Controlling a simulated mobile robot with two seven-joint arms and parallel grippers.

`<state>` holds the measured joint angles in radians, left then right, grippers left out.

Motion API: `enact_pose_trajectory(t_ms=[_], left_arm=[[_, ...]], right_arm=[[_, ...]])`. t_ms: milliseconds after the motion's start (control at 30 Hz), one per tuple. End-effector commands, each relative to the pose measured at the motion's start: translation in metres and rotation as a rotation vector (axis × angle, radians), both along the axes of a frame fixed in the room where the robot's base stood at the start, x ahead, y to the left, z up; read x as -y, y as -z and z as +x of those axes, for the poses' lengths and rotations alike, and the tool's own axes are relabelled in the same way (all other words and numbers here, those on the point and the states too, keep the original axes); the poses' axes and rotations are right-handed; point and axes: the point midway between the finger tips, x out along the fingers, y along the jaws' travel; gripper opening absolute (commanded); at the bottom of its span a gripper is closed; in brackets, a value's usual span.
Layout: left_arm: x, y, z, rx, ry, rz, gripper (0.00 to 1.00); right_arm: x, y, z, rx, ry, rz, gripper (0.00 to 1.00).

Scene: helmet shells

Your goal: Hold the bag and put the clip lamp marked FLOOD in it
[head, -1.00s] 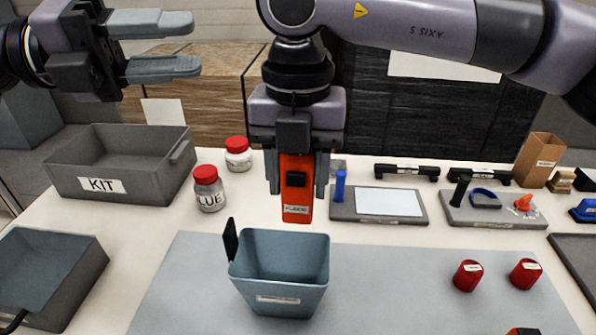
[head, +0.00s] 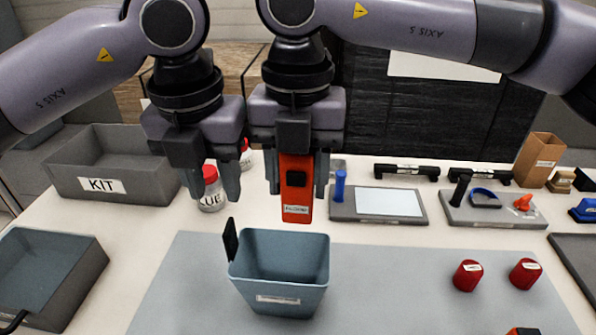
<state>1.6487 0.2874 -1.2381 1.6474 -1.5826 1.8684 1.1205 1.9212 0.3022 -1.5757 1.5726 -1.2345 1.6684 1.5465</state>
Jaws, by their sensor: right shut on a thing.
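The bag (head: 282,297) is a blue-grey open-topped container on the grey mat, with a black upright tab (head: 231,241) at its left rim and a small label in front. My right gripper (head: 299,192) is shut on an orange clip lamp (head: 295,192), which hangs upright above and behind the bag. The lamp's white label is too small to read surely. My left gripper (head: 214,193) points down with its fingers apart and empty, above and behind the black tab, not touching the bag.
Behind my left gripper are red-lidded jars (head: 211,203) and a grey KIT bin (head: 65,177). A dark tray (head: 75,290) stands at left. Two red items (head: 467,276) (head: 525,272) lie on the mat (head: 390,285) at right. Tool trays (head: 378,216) stand behind it.

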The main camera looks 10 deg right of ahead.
Motion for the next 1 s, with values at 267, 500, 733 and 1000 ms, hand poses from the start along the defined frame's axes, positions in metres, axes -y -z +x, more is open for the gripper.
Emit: enact_pose_trajectory(t_ms=[267,500,733,1000], left_arm=[[0.001,0.024,0.001,-0.006,0.000,0.000,0.38],[0.002,0.053,0.005,-0.006,-0.001,-0.002,0.38],[0.003,0.081,0.008,-0.006,-0.001,-0.002,0.38],[0.003,0.108,0.012,-0.006,-0.001,-0.002,0.38]], right_arm=[[0.000,0.000,0.000,0.000,0.000,0.000,0.14],[0.000,0.000,0.000,0.000,0.000,0.000,0.14],[0.000,0.000,0.000,0.000,0.000,0.000,0.14],[0.000,0.000,0.000,0.000,0.000,0.000,0.14]])
